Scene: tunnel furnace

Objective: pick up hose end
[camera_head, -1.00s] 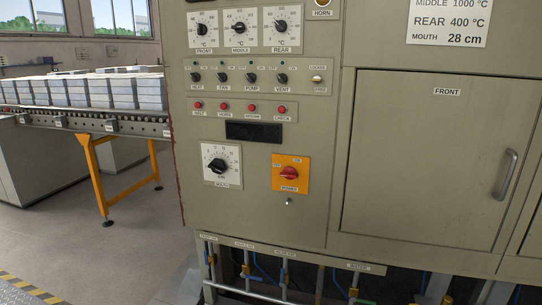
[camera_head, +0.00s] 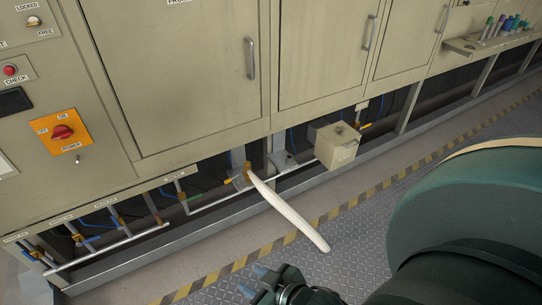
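A cream hose (camera_head: 288,213) runs from a brass fitting under the furnace down to the lower right. Its rounded free end (camera_head: 325,246) shows over the patterned floor, and nothing holds it. My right gripper (camera_head: 255,280) is at the bottom edge, below and left of the hose end. Its two bluish fingertips are apart with nothing visible between them, and it is clear of the hose in the picture. My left gripper is not in view.
Beige furnace doors (camera_head: 190,70) stand behind, with pipes and valves beneath. A small beige box (camera_head: 337,146) juts out to the right of the hose. A tool shelf (camera_head: 490,42) is at upper right. A yellow-black stripe (camera_head: 350,205) crosses the floor. My arm covers the lower right.

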